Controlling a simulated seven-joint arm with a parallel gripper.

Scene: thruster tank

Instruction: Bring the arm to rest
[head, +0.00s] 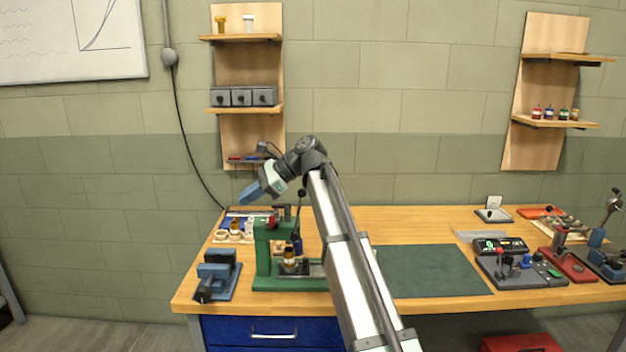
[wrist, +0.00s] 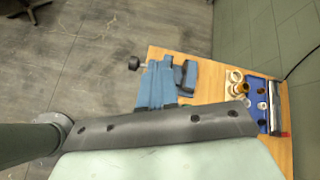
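My arm reaches up from the bottom middle of the head view and bends at the top. My gripper (head: 250,190), with blue fingers, points down and left in the air, above and left of the green press (head: 264,255). Nothing is visibly held in it, but its fingers are too small there to tell whether they are apart. In the wrist view, a dark bar with bolts and a pale body fill the lower part, and the gap between the fingers cannot be made out.
A blue vise (head: 215,275) sits at the bench's left corner; it also shows in the wrist view (wrist: 160,85). The wooden bench (head: 420,220) carries a dark green mat (head: 430,270) with clear room. Wall shelves (head: 240,110) stand behind the gripper. Control boxes (head: 510,265) are at right.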

